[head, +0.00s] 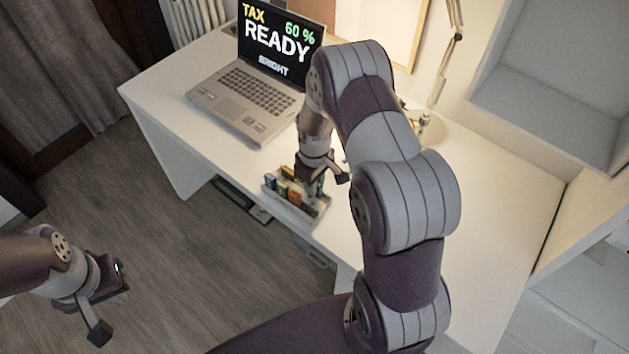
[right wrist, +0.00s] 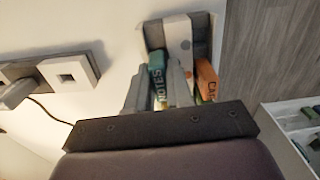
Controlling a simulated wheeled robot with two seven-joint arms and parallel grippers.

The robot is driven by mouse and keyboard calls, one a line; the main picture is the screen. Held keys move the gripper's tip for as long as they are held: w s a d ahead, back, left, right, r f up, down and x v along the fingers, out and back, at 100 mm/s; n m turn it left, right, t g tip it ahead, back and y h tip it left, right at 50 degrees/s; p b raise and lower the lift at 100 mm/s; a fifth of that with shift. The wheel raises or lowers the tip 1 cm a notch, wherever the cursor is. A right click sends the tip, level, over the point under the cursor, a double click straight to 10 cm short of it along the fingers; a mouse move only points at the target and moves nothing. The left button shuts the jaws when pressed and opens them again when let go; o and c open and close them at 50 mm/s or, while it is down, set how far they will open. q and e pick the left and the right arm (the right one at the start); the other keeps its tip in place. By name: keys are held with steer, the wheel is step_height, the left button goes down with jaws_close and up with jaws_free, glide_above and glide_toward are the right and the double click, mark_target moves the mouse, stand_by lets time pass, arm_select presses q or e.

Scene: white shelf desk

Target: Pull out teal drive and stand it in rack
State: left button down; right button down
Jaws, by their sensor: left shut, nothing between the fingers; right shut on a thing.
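The rack is a small grey tray (head: 312,211) near the desk's front edge, holding several small coloured drives. It also shows in the right wrist view (right wrist: 179,26). My right gripper (head: 312,184) is over the rack, pointing down. In the right wrist view its fingers (right wrist: 170,88) are shut on the teal drive (right wrist: 157,72), which has pale lettering. The teal drive is at the rack; I cannot tell whether it touches the rack's floor. An orange drive (right wrist: 206,78) is beside the fingers. My left gripper (head: 108,300) is shut and empty, off the desk over the floor.
A laptop (head: 245,98) stands open at the back left of the desk. A lamp (head: 428,128) stands behind my right arm. A white socket block (right wrist: 68,74) and a grey plug-like piece with a cable (right wrist: 17,93) lie left of the rack. The desk's right side is clear.

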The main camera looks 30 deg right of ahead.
steer(key=shift+f, duration=0.4)
steer(key=c, duration=0.9)
jaws_free()
steer(key=shift+c, duration=0.2)
step_height(320, 180, up, 13)
steer(key=shift+f, duration=0.15)
